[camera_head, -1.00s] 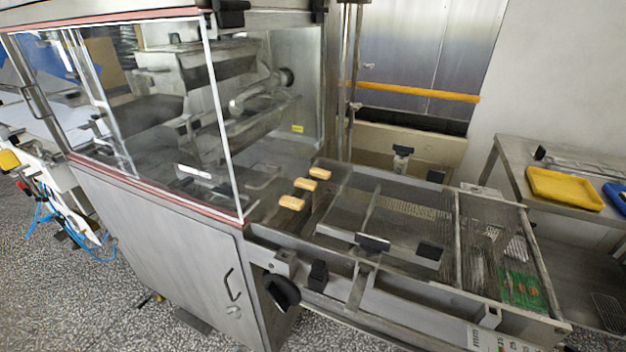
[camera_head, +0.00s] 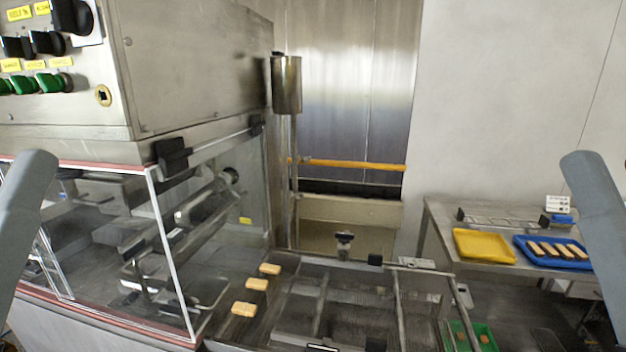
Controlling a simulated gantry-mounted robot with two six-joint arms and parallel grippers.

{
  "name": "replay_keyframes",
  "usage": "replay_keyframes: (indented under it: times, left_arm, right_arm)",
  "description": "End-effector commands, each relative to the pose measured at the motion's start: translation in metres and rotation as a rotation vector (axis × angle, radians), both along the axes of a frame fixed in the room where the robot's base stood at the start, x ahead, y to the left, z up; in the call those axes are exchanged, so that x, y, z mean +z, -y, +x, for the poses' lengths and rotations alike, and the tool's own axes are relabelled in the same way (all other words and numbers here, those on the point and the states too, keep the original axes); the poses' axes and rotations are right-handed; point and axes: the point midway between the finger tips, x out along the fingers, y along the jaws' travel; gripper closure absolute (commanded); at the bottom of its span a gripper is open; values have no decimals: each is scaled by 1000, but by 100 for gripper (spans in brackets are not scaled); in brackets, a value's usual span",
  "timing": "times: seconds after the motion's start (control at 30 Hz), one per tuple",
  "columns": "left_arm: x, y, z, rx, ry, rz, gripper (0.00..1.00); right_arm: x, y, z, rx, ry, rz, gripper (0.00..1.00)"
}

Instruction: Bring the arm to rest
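Grey links of my two arms show at the left and right edges of the head view. Both run down out of the picture, and neither gripper is in view. The enrober (camera_head: 200,85) is a large steel machine with a clear hood at the left. Its mesh belt (camera_head: 360,300) runs out to the right at the bottom. Three light-brown bars, one of them the middle bar (camera_head: 257,284), lie in a row on the mesh near the hood's outlet. I cannot see what either gripper holds.
A steel side table (camera_head: 436,225) at the right bears a yellow tray (camera_head: 484,246) and a blue tray (camera_head: 530,255) with several bars. A green tray (camera_head: 470,330) sits at the belt's far end. A control panel with knobs (camera_head: 45,45) is at upper left.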

Motion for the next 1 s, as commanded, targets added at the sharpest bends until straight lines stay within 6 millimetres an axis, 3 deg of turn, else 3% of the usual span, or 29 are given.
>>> replay_keyframes:
  times: [0.03,0.27,0.7,0.83,1.0]
  left_arm:
    - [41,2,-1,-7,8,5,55]
    - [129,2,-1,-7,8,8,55]
    - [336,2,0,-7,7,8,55]
    - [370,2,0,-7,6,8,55]
    - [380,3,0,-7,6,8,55]
  right_arm:
    - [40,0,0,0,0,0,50]
    - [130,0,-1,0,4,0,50]
    - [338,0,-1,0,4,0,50]
    - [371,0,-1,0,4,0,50]
    - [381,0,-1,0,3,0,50]
